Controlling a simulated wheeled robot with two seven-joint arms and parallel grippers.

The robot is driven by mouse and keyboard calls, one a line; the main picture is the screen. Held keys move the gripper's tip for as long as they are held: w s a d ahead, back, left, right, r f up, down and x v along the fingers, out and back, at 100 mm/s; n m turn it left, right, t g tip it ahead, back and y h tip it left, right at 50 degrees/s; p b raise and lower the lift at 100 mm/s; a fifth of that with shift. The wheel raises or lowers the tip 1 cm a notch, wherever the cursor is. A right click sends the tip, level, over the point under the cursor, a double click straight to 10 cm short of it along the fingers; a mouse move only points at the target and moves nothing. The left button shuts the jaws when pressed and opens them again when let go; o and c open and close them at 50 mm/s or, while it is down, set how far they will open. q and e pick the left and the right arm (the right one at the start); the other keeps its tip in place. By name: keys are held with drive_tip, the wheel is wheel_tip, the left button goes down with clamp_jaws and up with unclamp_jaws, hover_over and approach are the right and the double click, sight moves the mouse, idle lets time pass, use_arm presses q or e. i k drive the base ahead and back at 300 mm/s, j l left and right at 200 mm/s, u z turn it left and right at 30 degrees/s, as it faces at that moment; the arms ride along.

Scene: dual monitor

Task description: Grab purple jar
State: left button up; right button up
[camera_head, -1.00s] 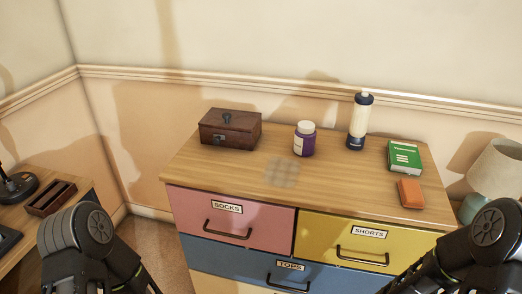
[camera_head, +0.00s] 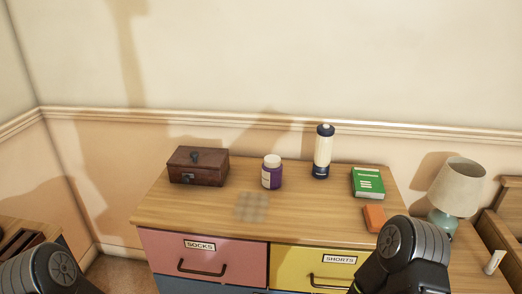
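The purple jar (camera_head: 272,174) has a white lid and a pale label. It stands upright on the wooden top of the dresser (camera_head: 190,212), between a brown box and a tall bottle. My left arm shows only as a dark joint at the bottom left corner. My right arm shows as a dark joint at the lower right, in front of the dresser. Both grippers are out of the frame. Nothing touches the jar.
Left of the jar is a brown wooden box (camera_head: 197,167). To its right are a white and navy bottle (camera_head: 322,152), a green book (camera_head: 368,182) and an orange block (camera_head: 375,218). A lamp (camera_head: 455,190) stands at the right. The front left of the dresser top is clear.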

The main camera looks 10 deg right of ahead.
sight(272, 178)
drive_tip(key=i+z, duration=0.2)
drive_tip(key=z, duration=0.25)
drive_tip(key=i+z, duration=0.15)
drive_tip(key=z, duration=0.3)
drive_tip(key=i+j+z, duration=0.15)
drive_tip(key=z, duration=0.35)
